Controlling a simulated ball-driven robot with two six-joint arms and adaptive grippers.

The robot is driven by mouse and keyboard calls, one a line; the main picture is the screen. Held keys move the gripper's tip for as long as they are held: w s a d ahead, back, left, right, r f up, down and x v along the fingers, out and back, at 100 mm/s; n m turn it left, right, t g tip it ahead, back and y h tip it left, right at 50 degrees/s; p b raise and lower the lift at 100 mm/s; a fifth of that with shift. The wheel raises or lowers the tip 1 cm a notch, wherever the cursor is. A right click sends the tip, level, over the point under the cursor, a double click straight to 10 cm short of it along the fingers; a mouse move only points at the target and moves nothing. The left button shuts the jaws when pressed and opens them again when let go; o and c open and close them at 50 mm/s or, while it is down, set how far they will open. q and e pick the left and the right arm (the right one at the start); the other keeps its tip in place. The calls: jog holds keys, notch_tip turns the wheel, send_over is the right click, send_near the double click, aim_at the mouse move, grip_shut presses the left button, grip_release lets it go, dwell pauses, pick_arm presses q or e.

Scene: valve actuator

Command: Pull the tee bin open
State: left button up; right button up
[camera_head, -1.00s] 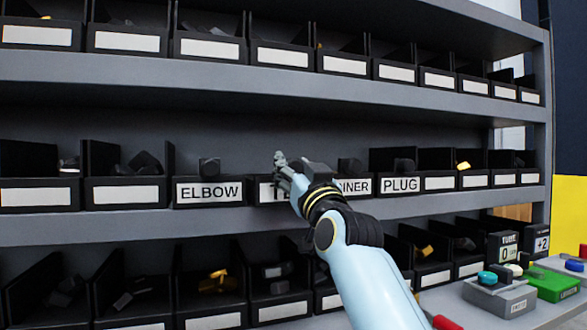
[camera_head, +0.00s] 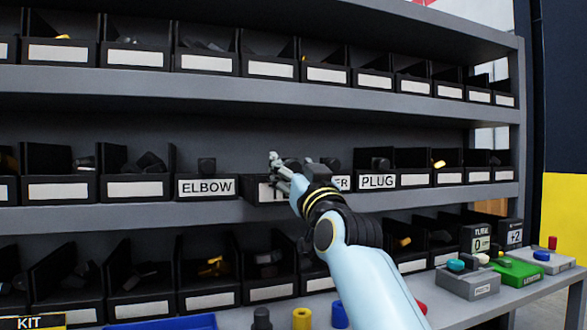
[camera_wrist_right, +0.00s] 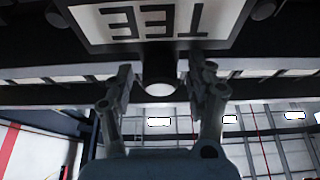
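The tee bin (camera_head: 262,193) is in the middle row, right of the elbow bin. Its front sits slightly lower than its neighbour's and seems to stick out a little. My right arm covers much of its label. In the right wrist view the TEE label (camera_wrist_right: 152,22) appears upside down. My right gripper (camera_head: 277,165) is at the tee bin's front. In the wrist view its fingers (camera_wrist_right: 160,85) are partly closed, one on each side of a round pull (camera_wrist_right: 158,75) under the label. The exact contact is hard to see. My left gripper is out of view.
More bins fill the rows above and below. The bench holds a grey button box (camera_head: 470,285), a green box (camera_head: 515,273) and a blue tray (camera_head: 160,322).

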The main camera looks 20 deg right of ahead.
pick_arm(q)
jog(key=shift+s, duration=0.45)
pick_arm(e)
notch_tip(320, 180, up, 10)
dwell(0.4)
